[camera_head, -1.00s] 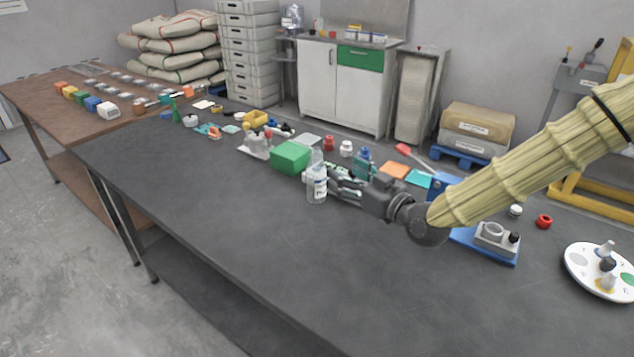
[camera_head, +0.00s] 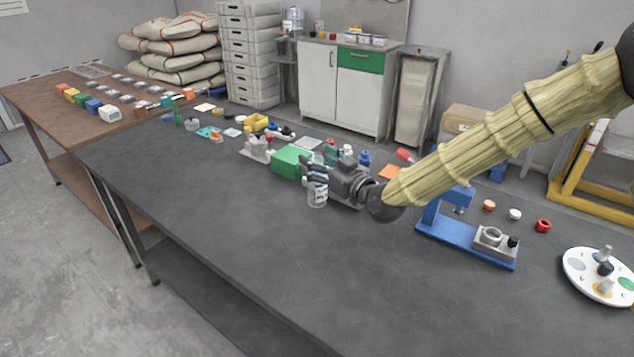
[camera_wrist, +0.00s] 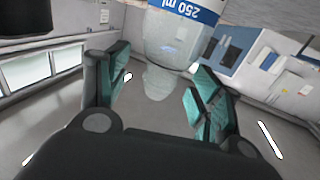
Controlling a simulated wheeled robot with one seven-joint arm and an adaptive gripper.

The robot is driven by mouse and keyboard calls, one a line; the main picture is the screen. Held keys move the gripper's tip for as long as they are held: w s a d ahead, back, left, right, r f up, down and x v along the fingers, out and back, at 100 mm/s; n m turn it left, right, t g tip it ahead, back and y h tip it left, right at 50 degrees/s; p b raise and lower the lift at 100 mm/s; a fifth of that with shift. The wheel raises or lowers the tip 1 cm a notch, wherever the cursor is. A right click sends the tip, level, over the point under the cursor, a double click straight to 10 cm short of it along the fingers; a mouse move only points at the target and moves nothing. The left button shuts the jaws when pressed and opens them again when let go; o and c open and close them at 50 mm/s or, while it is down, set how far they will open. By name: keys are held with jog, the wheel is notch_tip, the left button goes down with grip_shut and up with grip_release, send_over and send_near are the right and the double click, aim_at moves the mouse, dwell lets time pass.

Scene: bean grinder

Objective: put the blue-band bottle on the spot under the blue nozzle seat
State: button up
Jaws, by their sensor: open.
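The blue-band bottle (camera_head: 317,196) stands upright on the dark table; it is clear, with a white and blue label. It shows in the wrist view (camera_wrist: 172,42) with its blue "250 ml" band, its narrower end toward my fingers. My gripper (camera_head: 312,170) is open at the bottle's upper part, which it hides in the head view. In the wrist view the teal-padded fingers (camera_wrist: 160,95) are spread on either side of the bottle's narrow end; contact cannot be told. I cannot pick out a blue nozzle seat or its spot for sure.
A green box (camera_head: 291,162) is close behind-left of the bottle. A blue press-like stand (camera_head: 450,231) is to the right, partly behind my arm. A white round plate (camera_head: 570,262) with coloured spots is farther right. The table's front is clear.

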jog(key=shift+w+a, duration=0.1)
jog(key=shift+w, duration=0.1)
jog(key=shift+c, duration=0.4)
jog(key=c, duration=0.9)
jog(key=shift+r, duration=0.2)
